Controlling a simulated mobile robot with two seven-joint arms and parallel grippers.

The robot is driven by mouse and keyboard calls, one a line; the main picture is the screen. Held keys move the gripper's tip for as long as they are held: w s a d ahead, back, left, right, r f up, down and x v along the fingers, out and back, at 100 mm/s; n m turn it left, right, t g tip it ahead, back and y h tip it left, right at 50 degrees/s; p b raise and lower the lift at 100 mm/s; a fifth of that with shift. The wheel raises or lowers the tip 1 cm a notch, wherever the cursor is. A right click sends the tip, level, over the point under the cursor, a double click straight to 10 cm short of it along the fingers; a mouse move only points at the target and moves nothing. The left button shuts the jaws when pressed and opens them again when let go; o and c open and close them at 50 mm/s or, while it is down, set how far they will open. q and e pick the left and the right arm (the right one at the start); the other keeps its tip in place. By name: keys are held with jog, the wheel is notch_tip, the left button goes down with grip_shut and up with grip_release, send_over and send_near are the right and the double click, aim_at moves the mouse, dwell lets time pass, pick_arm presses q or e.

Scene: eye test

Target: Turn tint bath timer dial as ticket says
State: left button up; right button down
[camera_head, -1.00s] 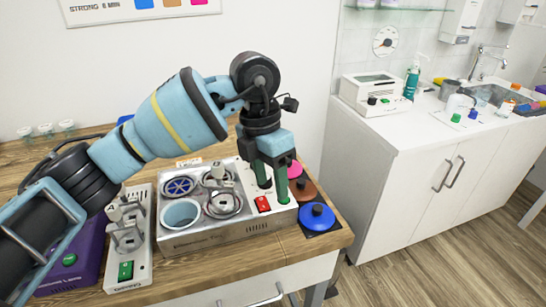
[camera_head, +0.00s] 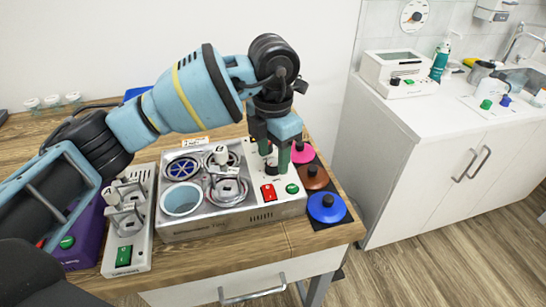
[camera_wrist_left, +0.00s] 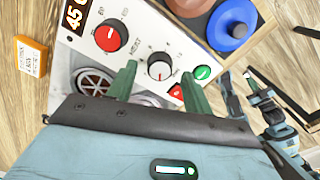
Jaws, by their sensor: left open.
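The tint bath unit (camera_head: 235,225) is a silver box with round wells and a white control panel. In the left wrist view, its panel has a red-centred dial (camera_wrist_left: 111,36) marked HEAT and a pale-topped dial (camera_wrist_left: 160,70) with tick marks, apparently the timer. My left gripper (camera_head: 274,165) is open over the back of the panel, pointing down. In the left wrist view its green fingers (camera_wrist_left: 159,68) stand either side of the pale-topped dial, without visible contact. A small orange-edged card (camera_wrist_left: 31,62), perhaps the ticket, stands behind the unit; its text is unreadable. A blue arm part at the wrist view's right may be mine.
A red switch (camera_head: 269,193) and green button (camera_head: 292,188) sit at the panel's front. Pink, brown and blue lids (camera_head: 327,207) lie right of the unit. A switch box with a clamp (camera_head: 125,225) stands left. A white counter (camera_head: 420,115) is beyond a gap.

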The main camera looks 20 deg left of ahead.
pick_arm(q)
jog(key=shift+f, duration=0.8)
jog(key=shift+c, duration=0.4)
jog(key=c, duration=0.9)
